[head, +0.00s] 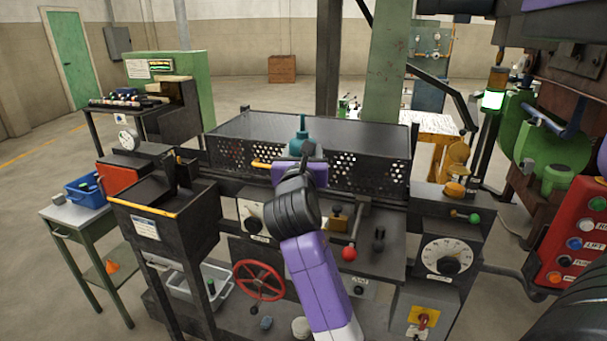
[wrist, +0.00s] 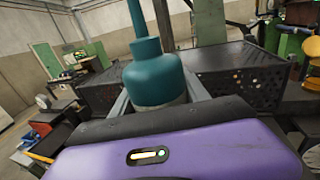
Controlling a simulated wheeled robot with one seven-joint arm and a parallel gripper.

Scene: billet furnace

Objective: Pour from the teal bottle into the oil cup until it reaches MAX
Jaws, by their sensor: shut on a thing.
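The teal bottle (head: 301,140) has a rounded body and a narrow spout pointing up. It looks about upright, above the front part of the machine and in front of the dark perforated tray. In the wrist view the bottle (wrist: 154,76) stands between the two grey fingers. My gripper (wrist: 158,94) is shut on the bottle's body; in the head view the gripper (head: 300,158) is partly hidden by my wrist. I cannot surely pick out the oil cup or its MAX mark. A small brass fitting (head: 338,216) sits on the machine, right of my wrist.
The perforated tray (head: 370,165) spans the machine behind the bottle. A red-knobbed lever (head: 349,253) and a dial (head: 447,260) are to the right of my arm. A red handwheel (head: 258,281) is below left. A black hopper (head: 170,215) stands left.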

